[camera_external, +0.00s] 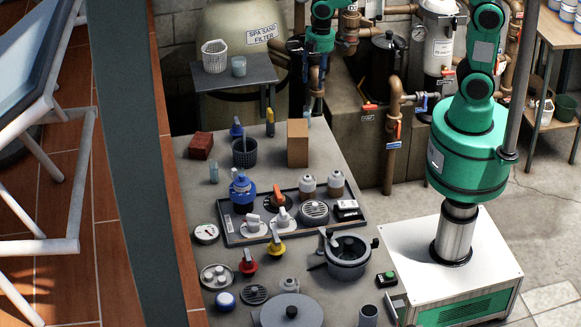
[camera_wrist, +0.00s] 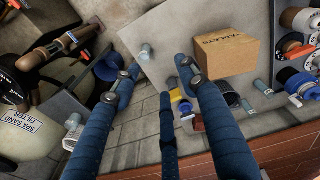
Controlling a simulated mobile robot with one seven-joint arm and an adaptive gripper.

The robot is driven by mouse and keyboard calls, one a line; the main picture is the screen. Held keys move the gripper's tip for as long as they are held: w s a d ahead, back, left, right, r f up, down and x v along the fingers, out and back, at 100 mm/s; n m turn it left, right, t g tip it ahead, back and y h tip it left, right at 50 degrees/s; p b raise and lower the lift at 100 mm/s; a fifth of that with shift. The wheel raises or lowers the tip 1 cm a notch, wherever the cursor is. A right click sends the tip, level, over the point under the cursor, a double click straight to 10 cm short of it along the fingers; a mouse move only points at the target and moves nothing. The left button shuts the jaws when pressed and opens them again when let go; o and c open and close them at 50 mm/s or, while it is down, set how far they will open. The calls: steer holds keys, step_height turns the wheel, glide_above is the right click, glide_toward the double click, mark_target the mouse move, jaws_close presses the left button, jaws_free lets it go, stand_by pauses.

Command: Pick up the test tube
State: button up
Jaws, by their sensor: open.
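Several small translucent pale-blue tubes show, and I cannot tell for sure which is the test tube. One (camera_external: 307,118) stands at the table's far edge behind the cardboard box; what seems to be the same one (camera_wrist: 145,51) shows in the wrist view beyond my fingertips. Another tube (camera_external: 213,172) stands at the left of the table. Two more pale tubes show in the wrist view, one by the basket (camera_wrist: 247,107) and one farther right (camera_wrist: 262,87). My gripper (camera_external: 316,84) is open and empty above the table's far edge; its blue fingers (camera_wrist: 161,72) are spread apart.
The cardboard box (camera_external: 297,143) stands close to the far tube, also in the wrist view (camera_wrist: 227,55). A yellow-and-dark tool (camera_external: 270,122), dark basket (camera_external: 245,152) and red brick (camera_external: 200,145) are nearby. A tray (camera_external: 232,236) of pump parts fills the middle.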

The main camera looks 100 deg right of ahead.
steer(key=g, duration=0.1)
glide_toward(307, 107)
steer(key=shift+w+a+f+n, duration=0.15)
steer(key=shift+a+n, duration=0.15)
steer(key=shift+a, duration=0.15)
steer(key=shift+f+b, duration=0.5)
steer(key=shift+f, duration=3.8)
steer(key=shift+f+b, duration=0.55)
steer(key=shift+f, duration=2.05)
steer(key=shift+c, duration=0.3)
steer(key=c, duration=1)
